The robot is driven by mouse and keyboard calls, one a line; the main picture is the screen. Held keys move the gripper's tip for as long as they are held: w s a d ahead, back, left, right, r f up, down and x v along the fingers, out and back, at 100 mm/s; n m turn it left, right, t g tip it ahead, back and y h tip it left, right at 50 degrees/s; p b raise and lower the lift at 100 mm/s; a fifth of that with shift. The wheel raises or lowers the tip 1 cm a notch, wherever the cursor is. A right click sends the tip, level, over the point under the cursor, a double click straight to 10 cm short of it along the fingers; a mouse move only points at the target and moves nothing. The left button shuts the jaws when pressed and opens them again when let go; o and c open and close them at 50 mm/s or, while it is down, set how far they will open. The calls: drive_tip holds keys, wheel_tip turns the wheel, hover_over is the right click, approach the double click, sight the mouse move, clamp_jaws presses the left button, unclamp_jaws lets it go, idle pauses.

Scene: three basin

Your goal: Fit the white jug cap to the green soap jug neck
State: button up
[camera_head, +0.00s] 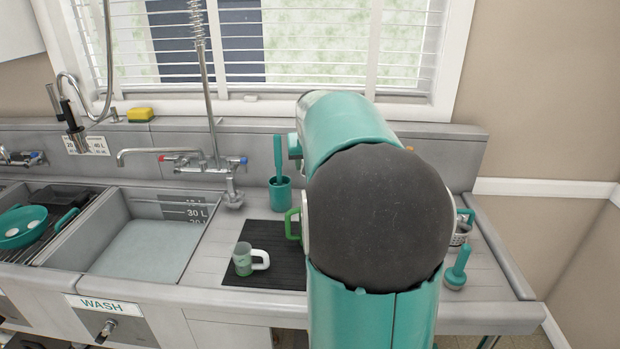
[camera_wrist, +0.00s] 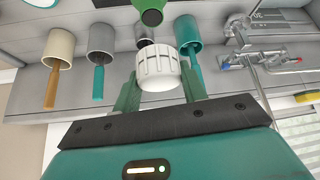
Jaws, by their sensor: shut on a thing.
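The white jug cap (camera_wrist: 158,68), ribbed around its side, is held between the two green fingers of my gripper (camera_wrist: 160,82) in the wrist view. The green soap jug (camera_wrist: 150,8) shows at the top edge of that view, with a round dark opening facing the camera. The cap appears just below it in the picture, with a small gap between them. In the head view my arm hides the gripper, the cap and most of the jug; a green handle (camera_head: 292,224), probably the jug's, shows left of my arm.
A teal holder with a brush (camera_head: 280,190) stands behind the mat. A sink basin (camera_head: 145,245) lies left. A teal-handled tool (camera_head: 457,270) is at right. Several cups holding tools line the wall, including a beige cup (camera_wrist: 59,48).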

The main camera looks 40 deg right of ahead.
drive_tip(key=shift+f, duration=2.65)
drive_tip(key=shift+f, duration=0.1)
drive_tip(key=shift+f, duration=1.1)
drive_tip(key=o, duration=1.1)
drive_tip(key=v, duration=1.3)
drive_tip(key=shift+a+r, duration=0.2)
drive_tip(key=shift+r, duration=0.15)
drive_tip(key=shift+s, duration=0.1)
